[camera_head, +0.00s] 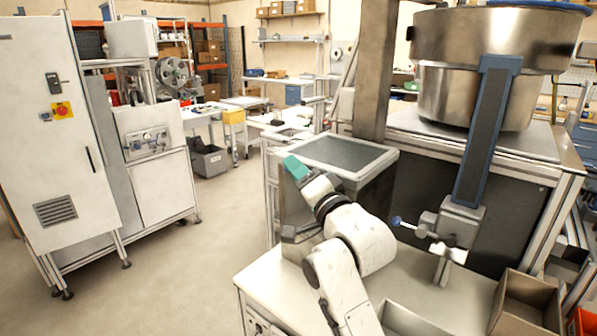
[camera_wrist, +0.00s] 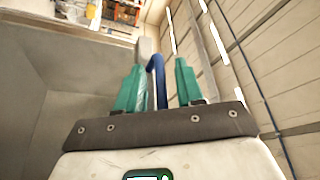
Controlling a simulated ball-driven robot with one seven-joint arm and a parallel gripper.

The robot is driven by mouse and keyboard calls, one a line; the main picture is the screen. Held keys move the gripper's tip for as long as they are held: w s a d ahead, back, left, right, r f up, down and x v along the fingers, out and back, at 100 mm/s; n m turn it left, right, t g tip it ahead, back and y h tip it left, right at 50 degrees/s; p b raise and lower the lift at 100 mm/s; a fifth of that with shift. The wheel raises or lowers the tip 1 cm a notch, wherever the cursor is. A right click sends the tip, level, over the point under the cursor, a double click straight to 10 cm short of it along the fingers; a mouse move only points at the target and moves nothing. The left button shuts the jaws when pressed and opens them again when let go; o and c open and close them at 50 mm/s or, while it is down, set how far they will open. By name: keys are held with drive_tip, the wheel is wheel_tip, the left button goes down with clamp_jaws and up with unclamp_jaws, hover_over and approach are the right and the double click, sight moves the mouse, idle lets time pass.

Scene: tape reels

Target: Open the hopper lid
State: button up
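The hopper lid (camera_head: 346,153) is a flat, light-framed panel with a dark centre. In the head view it lies level on top of the box-shaped hopper (camera_head: 293,215) and looks closed. My gripper (camera_head: 296,168), with teal fingers, is at the lid's left front edge. In the wrist view my gripper (camera_wrist: 158,88) has its two fingers apart. A blue curved bar (camera_wrist: 158,75), which looks like a handle, stands between them, close to the left finger, with a gap at the right one. The head view does not show this bar; the gripper may hide it.
A blue-knobbed fitting (camera_head: 397,221) is near my arm. Open bins (camera_head: 525,303) sit at the lower right. A white cabinet (camera_head: 55,130) stands left, with clear floor (camera_head: 190,260) between.

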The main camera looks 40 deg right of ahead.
clamp_jaws()
idle(0.6)
